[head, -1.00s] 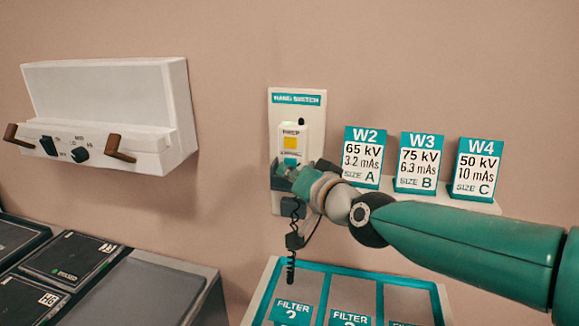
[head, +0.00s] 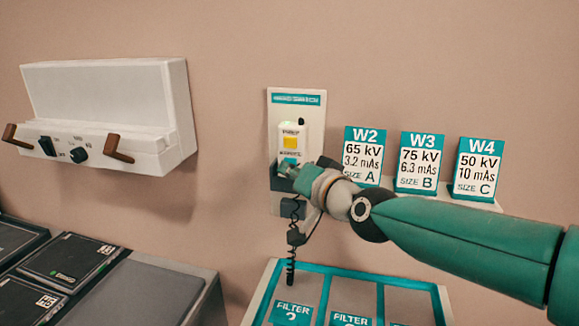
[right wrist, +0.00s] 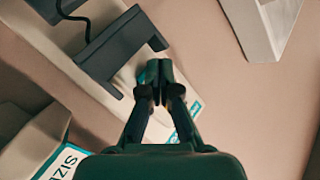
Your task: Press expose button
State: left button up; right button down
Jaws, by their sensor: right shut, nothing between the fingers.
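The hand switch (head: 302,132) is a white handset on a white wall panel (head: 275,195) with a teal header. It has a yellow button (head: 290,142) with a small dark label above it. A teal patch, apparently the expose button (head: 290,160), shows lower on the handset, partly covered by my right gripper (head: 287,170). My right gripper is shut and empty, its tips at or very close to that patch. I cannot tell whether they touch it. In the right wrist view the shut fingertips (right wrist: 156,72) point at the panel. My left gripper is out of view.
A dark bracket (right wrist: 125,45) and coiled cord (head: 291,240) sit just below the handset. Cards W2 (head: 364,157), W3 (head: 420,162) and W4 (head: 479,168) stand right on a ledge. A filter tray (head: 262,300) lies below. A white wall box (head: 110,95) is left.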

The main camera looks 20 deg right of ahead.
jog(key=shift+w+d, duration=0.1)
jog(key=shift+w, duration=0.05)
dwell(0.5)
jog(key=shift+s+a+p, duration=0.5)
jog(key=shift+s+p, duration=0.15)
jog(key=shift+s, duration=0.1)
